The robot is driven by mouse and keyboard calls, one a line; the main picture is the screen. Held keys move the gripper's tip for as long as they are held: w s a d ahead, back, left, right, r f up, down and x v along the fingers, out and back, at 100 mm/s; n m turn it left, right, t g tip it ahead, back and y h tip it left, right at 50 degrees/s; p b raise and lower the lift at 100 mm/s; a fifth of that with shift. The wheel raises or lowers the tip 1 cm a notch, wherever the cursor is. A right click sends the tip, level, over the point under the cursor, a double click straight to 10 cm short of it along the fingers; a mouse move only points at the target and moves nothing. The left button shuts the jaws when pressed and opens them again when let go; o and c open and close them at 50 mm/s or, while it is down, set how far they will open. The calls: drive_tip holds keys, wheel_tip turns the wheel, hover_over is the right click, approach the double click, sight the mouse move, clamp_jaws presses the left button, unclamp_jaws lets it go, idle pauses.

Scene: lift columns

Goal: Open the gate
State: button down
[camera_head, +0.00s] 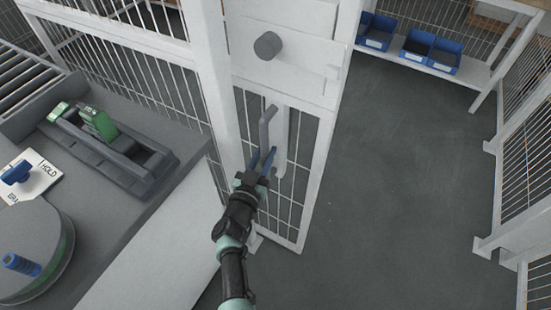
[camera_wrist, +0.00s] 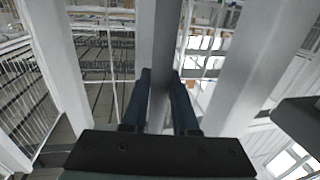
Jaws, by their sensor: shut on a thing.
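The gate (camera_head: 313,150) is a white-framed wire mesh panel standing beside a white post in the head view. It carries a round grey knob (camera_head: 268,45) high up and a grey bar handle (camera_head: 266,128) below. My gripper (camera_head: 262,162) is shut on the lower part of this handle. In the wrist view, the two blue fingers of my gripper (camera_wrist: 165,100) lie on either side of the grey handle bar (camera_wrist: 166,45). The fingers hide part of the bar. I cannot tell the gate's exact angle to its frame.
Clear grey floor (camera_head: 410,170) lies right of the gate. A white shelf (camera_head: 470,72) with blue bins (camera_head: 430,52) stands at the back right, and mesh fencing (camera_head: 525,150) runs along the right. A grey workbench (camera_head: 150,225) with a green-and-grey fixture (camera_head: 105,135) is close on the left.

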drive_tip(key=shift+w+a, duration=0.1)
drive_tip(key=shift+a, duration=0.1)
drive_tip(key=c, duration=0.7)
unclamp_jaws()
drive_tip(key=p+v, duration=0.5)
drive_tip(key=v, duration=0.8)
drive_tip(key=shift+d, duration=0.1)
